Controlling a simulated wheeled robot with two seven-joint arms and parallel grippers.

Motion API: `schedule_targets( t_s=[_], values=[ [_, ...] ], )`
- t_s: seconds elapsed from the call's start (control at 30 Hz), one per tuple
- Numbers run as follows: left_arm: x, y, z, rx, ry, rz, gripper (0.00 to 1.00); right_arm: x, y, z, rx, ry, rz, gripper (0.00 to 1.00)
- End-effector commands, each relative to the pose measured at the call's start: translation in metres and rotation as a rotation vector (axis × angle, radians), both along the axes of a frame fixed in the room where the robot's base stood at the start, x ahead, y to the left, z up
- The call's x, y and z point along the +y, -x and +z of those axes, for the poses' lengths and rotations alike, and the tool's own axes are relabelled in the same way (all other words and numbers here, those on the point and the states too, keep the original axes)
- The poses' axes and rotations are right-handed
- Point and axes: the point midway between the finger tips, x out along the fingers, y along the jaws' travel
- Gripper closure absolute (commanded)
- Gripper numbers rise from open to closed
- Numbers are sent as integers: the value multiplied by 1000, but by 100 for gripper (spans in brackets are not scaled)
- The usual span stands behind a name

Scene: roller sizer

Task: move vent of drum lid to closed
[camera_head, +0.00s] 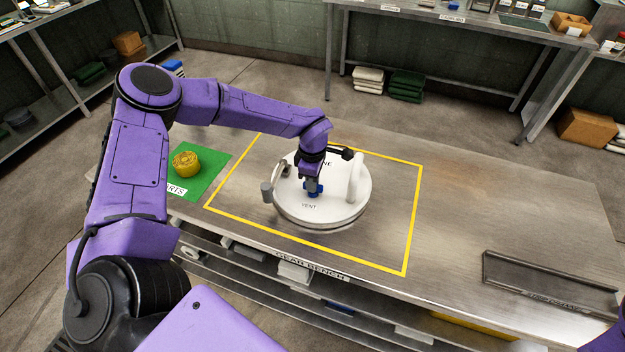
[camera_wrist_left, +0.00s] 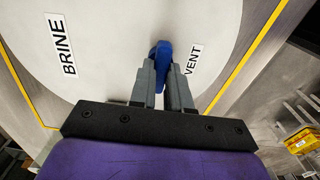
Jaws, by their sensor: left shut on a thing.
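The white round drum lid (camera_head: 335,211) lies on the bench inside a yellow outlined square. It has a raised white handle (camera_head: 355,178) on its right and printed words, one reading VENT. The blue vent knob (camera_head: 313,188) sits on the lid near the VENT label. My left gripper (camera_head: 312,186) comes down from above and is shut on the blue vent knob, which also shows between its fingers in the left wrist view (camera_wrist_left: 161,56). The fingers hide part of the knob. A purple piece at the lower right edge of the head view may be my right arm; its gripper is not visible.
A green mat (camera_head: 212,181) with a yellow round part (camera_head: 186,164) lies left of the square. A shallow metal tray (camera_head: 550,284) lies at the bench's right. The bench between is clear.

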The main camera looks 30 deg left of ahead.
Motion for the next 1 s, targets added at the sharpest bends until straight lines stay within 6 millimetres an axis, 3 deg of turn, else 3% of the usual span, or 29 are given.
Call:
schedule_targets(
  t_s=[0.27,0.3,0.37,0.4,0.73,1.0],
  values=[
    [0,1,-2,4,-2,-3,100,0,0,0,0,0,0,37],
    [0,1,-2,3,-2,-3,80,0,0,0,0,0,0,37],
    [0,1,-2,3,-2,-3,60,0,0,0,0,0,0,37],
    [0,1,-2,3,-2,-2,57,0,0,0,0,0,0,37],
    [0,-1,6,-3,-1,0,57,0,0,-3,0,0,0,37],
    [0,-2,65,-5,-1,-1,57,0,0,-18,0,0,0,37]
  ],
)
